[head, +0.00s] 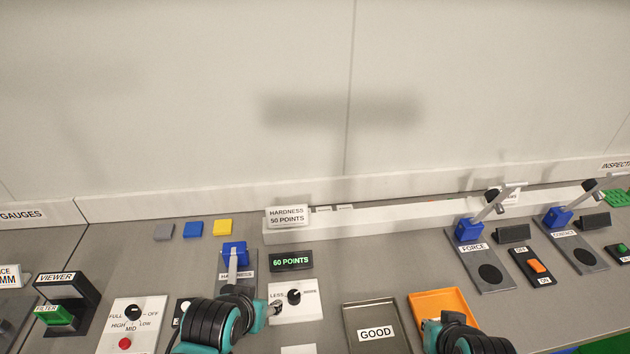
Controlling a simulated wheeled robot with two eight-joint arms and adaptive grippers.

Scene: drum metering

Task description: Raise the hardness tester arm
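The hardness tester is a blue block (234,248) on a dark grey plate labelled HARDNESS. Its light grey arm (233,266) slopes down toward me from the block, and its near end is hidden behind my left gripper. My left gripper (262,303) is at the near end of the tester, between it and the white LESS dial panel (300,300). Its fingers are small and partly hidden, so contact with the arm is unclear. My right gripper (438,324) is over the orange tray (445,301), its fingers mostly hidden.
A 60 POINTS display (291,261) and a HARDNESS 50 POINTS sign (287,216) stand beside the tester. A GOOD tray (371,316) lies between my arms. FORCE (469,231) and CONTACT (558,218) testers, with raised arms, stand at right. Grey, blue and yellow blocks (222,227) lie behind.

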